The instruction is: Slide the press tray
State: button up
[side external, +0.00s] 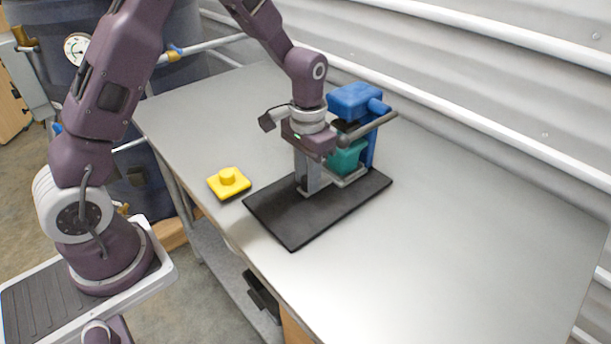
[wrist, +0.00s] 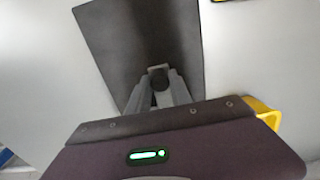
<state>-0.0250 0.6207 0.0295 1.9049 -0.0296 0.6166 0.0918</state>
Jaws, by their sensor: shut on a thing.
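The press has a blue head (side external: 355,101) on a blue post, with a teal block (side external: 345,157) below it and a dark base plate (side external: 318,212) flat on the table. A light grey tray (side external: 349,180) shows in part under the teal block. My gripper (side external: 309,186) points down over the base plate, left of the teal block. In the wrist view my gripper (wrist: 158,88) is shut on a small grey piece with a dark round spot (wrist: 158,69), which looks like the tray's handle. Its join to the tray is hidden. The dark plate (wrist: 140,40) lies beneath.
A yellow block with a round knob (side external: 228,183) lies on the table left of the base plate, near the edge. A grey lever (side external: 368,129) sticks out from the press near my wrist. The table's right side (side external: 470,230) is clear. A corrugated wall stands behind.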

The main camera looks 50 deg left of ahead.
jog(key=shift+s+a, duration=0.1)
jog(key=shift+s, duration=4.75)
jog(key=o, duration=0.9)
jog(key=shift+c, duration=0.2)
jog(key=s+d+r+t, duration=0.1)
jog(key=s+r+t, duration=0.35)
jog(key=r, duration=1.25)
jog(key=s+d+r+t, duration=0.1)
jog(key=s+r, duration=0.2)
jog(key=s, duration=0.6)
jog(key=shift+s, duration=0.25)
